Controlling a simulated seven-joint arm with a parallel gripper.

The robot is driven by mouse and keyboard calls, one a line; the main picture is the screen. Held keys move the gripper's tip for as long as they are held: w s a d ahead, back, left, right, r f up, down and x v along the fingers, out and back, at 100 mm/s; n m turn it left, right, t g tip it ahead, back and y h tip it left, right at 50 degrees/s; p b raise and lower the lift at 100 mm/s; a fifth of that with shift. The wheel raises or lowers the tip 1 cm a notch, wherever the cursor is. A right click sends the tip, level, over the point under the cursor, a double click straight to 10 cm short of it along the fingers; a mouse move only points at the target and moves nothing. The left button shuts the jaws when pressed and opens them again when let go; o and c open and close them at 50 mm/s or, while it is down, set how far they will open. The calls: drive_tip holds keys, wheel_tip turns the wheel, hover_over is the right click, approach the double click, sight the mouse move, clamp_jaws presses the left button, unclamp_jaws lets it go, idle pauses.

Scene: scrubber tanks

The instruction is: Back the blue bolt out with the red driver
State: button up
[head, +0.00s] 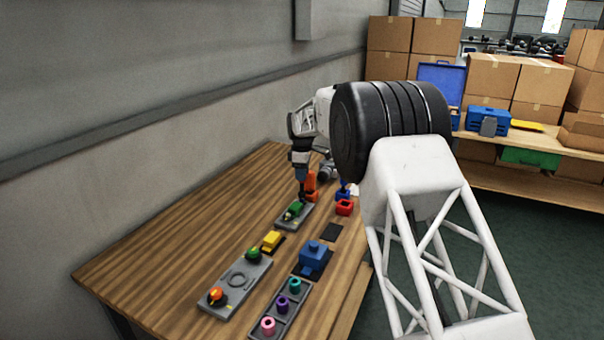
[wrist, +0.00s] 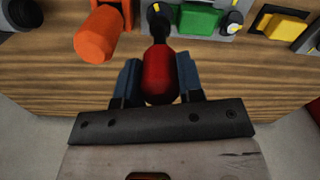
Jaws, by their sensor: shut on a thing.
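My gripper (wrist: 160,82) is shut on the red driver (wrist: 160,75), holding it by its handle between the two fingers. The driver's dark shaft points away from the gripper toward the grey panel with the green block (wrist: 200,18). In the head view my gripper (head: 302,178) is over the far end of that panel (head: 285,222), by the green block (head: 297,208). I cannot make out a blue bolt. The driver's tip is at the top of the wrist view, and whether it touches a bolt cannot be told.
An orange cylinder (wrist: 97,36) stands close to the driver. A grey tray (head: 268,308) holds colored rings in front. The table's left side is clear.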

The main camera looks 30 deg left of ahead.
drive_tip(key=shift+m, duration=0.9)
drive_tip(key=shift+m, duration=1.2)
drive_tip(key=m, duration=0.4)
drive_tip(key=shift+m, duration=1.9)
drive_tip(key=m, duration=0.4)
drive_tip(key=shift+m, duration=0.3)
drive_tip(key=m, duration=0.3)
drive_tip(key=shift+m, duration=1.4)
